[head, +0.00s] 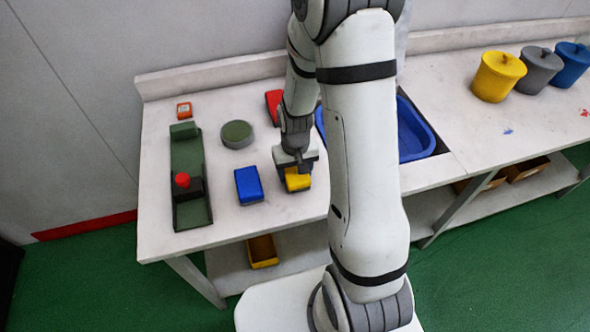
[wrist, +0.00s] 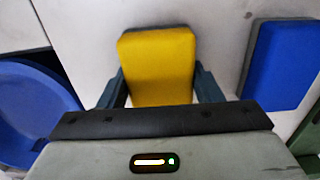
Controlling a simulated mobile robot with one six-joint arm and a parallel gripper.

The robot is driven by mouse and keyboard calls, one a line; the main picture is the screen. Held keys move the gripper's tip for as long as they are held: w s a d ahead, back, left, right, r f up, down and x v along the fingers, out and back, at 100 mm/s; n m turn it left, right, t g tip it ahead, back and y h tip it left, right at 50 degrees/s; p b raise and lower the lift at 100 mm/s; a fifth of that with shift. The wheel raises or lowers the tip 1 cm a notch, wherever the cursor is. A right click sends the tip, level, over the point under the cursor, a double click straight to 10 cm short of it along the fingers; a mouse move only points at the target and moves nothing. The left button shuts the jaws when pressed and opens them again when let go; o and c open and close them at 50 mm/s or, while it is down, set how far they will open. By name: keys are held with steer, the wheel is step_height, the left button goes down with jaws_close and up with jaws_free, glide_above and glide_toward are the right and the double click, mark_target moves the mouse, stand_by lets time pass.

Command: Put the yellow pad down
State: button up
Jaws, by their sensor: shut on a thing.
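The yellow pad (head: 297,180) is at the front part of the white table, right of the blue pad. It also shows in the wrist view (wrist: 158,62), between the two dark fingers. My gripper (head: 295,172) is above it and shut on it, pointing down; in the wrist view the fingers (wrist: 160,88) grip its two sides. The pad is at or just above the table top; I cannot tell whether it touches. Its far part is hidden under the gripper in the head view.
The blue pad (head: 249,185) lies close by to the left. A red pad (head: 273,104), a green round item (head: 236,134) and a green fixture with a red knob (head: 190,180) stand on the table (head: 155,180). A blue basin (head: 415,135) is at the right.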

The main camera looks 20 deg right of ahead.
mark_target(295, 170)
steer(key=shift+f, duration=0.2)
steer(key=o, duration=1)
steer(key=shift+r, duration=0.1)
steer(key=shift+o, duration=0.2)
steer(key=shift+r, duration=0.1)
step_height(295, 170, up, 12)
steer(key=s+r+t, duration=0.3)
steer(key=s+r, duration=0.9)
steer(key=s, duration=0.2)
steer(key=shift+r+b, duration=0.25)
steer(key=shift+b, duration=0.05)
